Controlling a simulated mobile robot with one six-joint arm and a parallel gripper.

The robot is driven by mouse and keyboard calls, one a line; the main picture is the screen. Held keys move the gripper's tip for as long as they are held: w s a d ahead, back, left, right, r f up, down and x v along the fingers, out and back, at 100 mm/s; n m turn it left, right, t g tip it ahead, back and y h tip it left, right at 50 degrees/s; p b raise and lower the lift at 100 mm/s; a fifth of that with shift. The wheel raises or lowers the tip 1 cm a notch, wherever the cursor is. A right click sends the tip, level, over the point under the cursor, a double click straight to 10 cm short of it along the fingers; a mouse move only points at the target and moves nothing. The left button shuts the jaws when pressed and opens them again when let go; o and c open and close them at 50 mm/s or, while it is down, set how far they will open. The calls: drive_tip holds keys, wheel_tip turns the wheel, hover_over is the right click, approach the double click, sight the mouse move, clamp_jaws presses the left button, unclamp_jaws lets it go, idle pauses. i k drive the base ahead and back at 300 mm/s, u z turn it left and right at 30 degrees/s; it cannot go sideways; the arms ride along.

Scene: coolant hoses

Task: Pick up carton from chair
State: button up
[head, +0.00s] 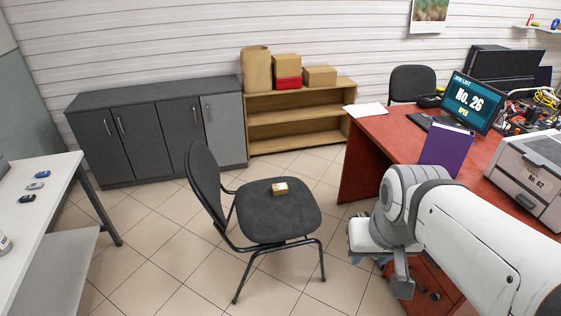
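A small brown carton (280,188) with a whitish label lies on the seat of a dark grey chair (266,222). It sits near the middle of the seat, toward the far side. The chair stands on the tiled floor with its backrest at the left. My arm comes in from the lower right. My gripper (401,284) hangs at the right of the chair, in front of the red desk, well apart from the carton. Its fingers are small and partly hidden, so I cannot tell whether they are open.
A red desk (392,137) with a monitor, purple binder and printer (530,175) fills the right. A white table (32,197) stands at left. Grey cabinets (150,132) and a wooden shelf (295,115) with boxes line the back wall. Floor around the chair is clear.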

sight(278, 188)
drive_tip(key=z, duration=0.05)
drive_tip(key=i, duration=1.7)
drive_tip(key=u, duration=0.05)
